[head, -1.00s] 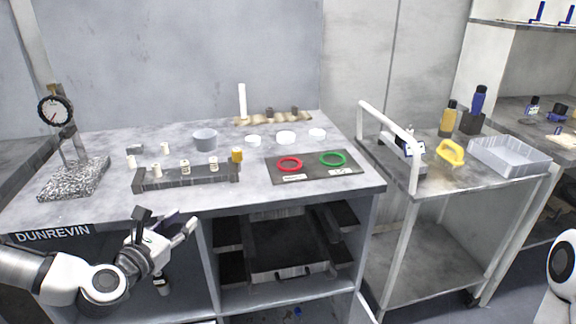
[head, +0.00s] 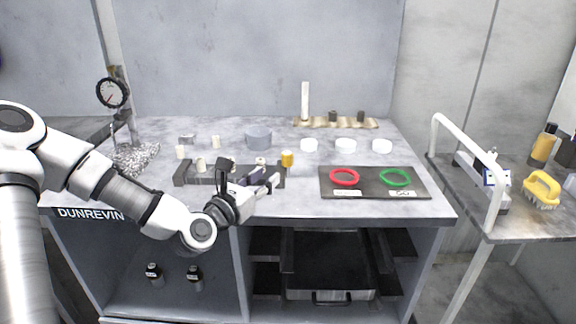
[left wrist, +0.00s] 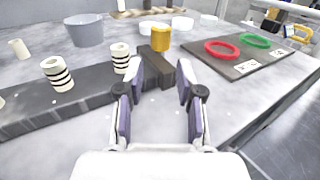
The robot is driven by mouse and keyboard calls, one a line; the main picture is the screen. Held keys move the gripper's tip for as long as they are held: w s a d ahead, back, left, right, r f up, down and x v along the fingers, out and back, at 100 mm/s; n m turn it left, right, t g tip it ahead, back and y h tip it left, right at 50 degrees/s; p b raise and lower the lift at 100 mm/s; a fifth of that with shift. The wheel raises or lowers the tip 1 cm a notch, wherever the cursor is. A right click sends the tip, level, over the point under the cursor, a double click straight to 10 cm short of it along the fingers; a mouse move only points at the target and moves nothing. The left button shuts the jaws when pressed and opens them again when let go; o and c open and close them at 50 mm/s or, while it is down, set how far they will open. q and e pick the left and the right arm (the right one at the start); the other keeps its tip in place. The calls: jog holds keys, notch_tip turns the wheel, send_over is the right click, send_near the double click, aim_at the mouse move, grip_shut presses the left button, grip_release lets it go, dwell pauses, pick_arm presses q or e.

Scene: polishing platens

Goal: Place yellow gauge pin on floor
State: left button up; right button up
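The yellow gauge pin (head: 287,158) is a short yellow cylinder standing upright at the right end of the dark rack (head: 185,176) on the bench. In the left wrist view the yellow pin (left wrist: 160,39) stands just beyond my fingertips, roughly centred between them. My left gripper (head: 270,181) is over the front of the bench by the rack's right end. In the left wrist view the left gripper (left wrist: 161,80) is open, with nothing between its fingers. My right gripper is not in view. A grey surface past the bench edge may be floor or a low shelf.
Pale banded pins (left wrist: 58,75) stand in the rack left of the yellow pin. A dark mat (head: 372,188) with a red ring (head: 344,177) and a green ring (head: 395,178) lies to the right. A grey cup (head: 258,137) stands behind the rack. A cart (head: 530,228) stands at right.

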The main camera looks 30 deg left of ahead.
aim_at(284, 163)
pick_arm(q)
jog(key=w, duration=0.8)
jog(key=shift+w+f, duration=0.1)
jog(key=shift+w, duration=0.3)
jog(key=shift+s+a, duration=0.1)
jog(key=shift+s, duration=0.05)
jog(key=shift+c, duration=0.7)
grip_shut()
